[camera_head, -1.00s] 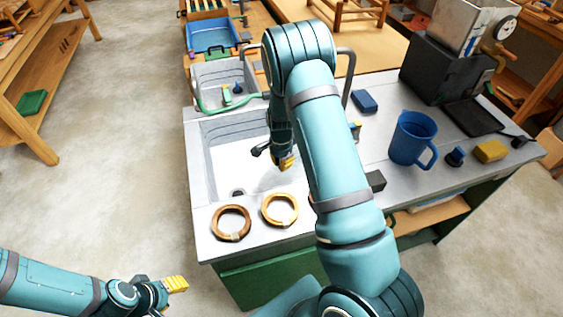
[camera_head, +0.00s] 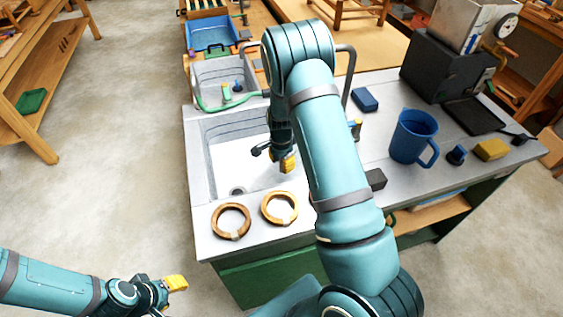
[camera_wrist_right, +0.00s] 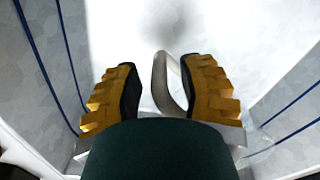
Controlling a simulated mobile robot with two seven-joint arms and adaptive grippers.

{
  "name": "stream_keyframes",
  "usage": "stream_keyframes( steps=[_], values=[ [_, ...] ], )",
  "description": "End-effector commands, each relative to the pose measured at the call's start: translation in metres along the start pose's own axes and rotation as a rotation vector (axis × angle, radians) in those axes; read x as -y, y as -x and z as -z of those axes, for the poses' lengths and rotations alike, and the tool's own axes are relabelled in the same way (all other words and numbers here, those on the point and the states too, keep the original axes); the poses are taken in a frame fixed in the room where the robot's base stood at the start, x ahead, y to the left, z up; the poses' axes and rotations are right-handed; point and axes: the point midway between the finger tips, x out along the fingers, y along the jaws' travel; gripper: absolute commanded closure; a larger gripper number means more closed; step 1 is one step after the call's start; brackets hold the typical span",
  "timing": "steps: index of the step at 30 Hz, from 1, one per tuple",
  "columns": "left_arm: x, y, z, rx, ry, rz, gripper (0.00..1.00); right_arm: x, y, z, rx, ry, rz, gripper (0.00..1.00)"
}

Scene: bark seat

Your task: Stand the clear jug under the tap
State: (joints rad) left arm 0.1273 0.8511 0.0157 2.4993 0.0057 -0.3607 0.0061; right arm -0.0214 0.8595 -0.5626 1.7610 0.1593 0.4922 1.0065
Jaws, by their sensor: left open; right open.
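The sink basin (camera_head: 225,160) is set in the grey counter. My right gripper (camera_head: 287,163) points down inside the basin and is open. In the right wrist view a grey, handle-like loop (camera_wrist_right: 172,82) lies between its open fingers (camera_wrist_right: 168,90), nearer the right finger; I cannot tell whether it touches. It may be the clear jug's handle; no jug body shows plainly. A bent grey pipe (camera_head: 348,75), possibly the tap, rises behind my right arm, which hides part of it. My left gripper (camera_head: 174,284) is open and empty, over the floor left of the counter.
A blue jug (camera_head: 412,138), blue block (camera_head: 365,100) and yellow sponge (camera_head: 491,149) stand to the right. A green hose (camera_head: 222,106) crosses the basin's back edge.

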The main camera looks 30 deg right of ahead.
Motion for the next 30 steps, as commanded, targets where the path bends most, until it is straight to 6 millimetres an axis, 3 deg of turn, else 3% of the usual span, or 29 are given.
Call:
stream_keyframes(
  steps=[5,18,24,30],
  values=[
    [0.000,0.000,0.000,0.000,0.000,0.000,0.53,0.001,0.022,0.000,-0.001,0.001,0.004,0.61],
    [0.000,0.000,0.000,0.000,0.000,0.000,0.53,0.001,0.103,0.000,0.000,0.001,0.004,0.61],
    [0.000,0.000,0.000,0.000,0.000,0.000,0.53,0.000,0.118,0.000,0.000,0.001,0.002,0.61],
    [0.000,0.000,-0.001,0.004,-0.001,0.000,0.53,0.000,0.119,0.000,0.000,0.000,0.001,0.61]
  ],
)
